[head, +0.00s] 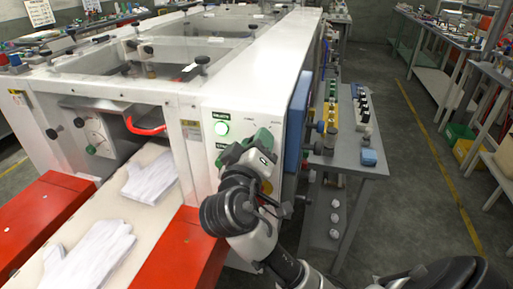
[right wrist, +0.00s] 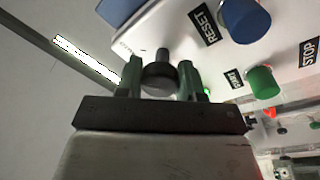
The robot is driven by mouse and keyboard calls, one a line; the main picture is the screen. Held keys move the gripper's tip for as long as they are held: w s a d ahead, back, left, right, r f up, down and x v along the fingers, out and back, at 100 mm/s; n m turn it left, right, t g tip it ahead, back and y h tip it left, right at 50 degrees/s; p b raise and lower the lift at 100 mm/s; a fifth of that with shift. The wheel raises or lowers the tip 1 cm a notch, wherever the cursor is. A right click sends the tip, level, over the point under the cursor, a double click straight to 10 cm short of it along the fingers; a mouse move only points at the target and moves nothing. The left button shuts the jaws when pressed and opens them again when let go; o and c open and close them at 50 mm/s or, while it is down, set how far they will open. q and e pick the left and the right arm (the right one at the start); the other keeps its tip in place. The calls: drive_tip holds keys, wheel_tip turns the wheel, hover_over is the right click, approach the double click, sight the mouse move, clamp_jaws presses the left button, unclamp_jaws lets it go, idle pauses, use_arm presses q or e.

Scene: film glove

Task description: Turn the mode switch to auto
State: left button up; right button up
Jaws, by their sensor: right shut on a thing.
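The mode switch is a dark round knob (right wrist: 160,76) on the white panel in the right wrist view. My right gripper (right wrist: 160,82) has its green fingers on either side of the knob and is shut on it. In the head view my right gripper (head: 248,147) is against the white front panel (head: 255,107) of the machine and hides the knob. The switch's position marks cannot be read. My left gripper is not in view.
A blue button (right wrist: 246,18) by a RESET label and a green button (right wrist: 262,82) sit beside the knob. A green light (head: 222,129) is lit. White gloves (head: 150,180) lie on the belt between red covers (head: 190,250). A grey side table (head: 345,155) stands right.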

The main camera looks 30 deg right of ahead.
idle(0.4)
drive_tip(key=o, duration=0.9)
drive_tip(key=shift+s+a, duration=0.1)
drive_tip(key=shift+a, duration=0.05)
drive_tip(key=b+v, duration=0.2)
drive_tip(key=v, duration=0.8)
drive_tip(key=shift+s+a, duration=0.2)
drive_tip(key=shift+f, duration=0.1)
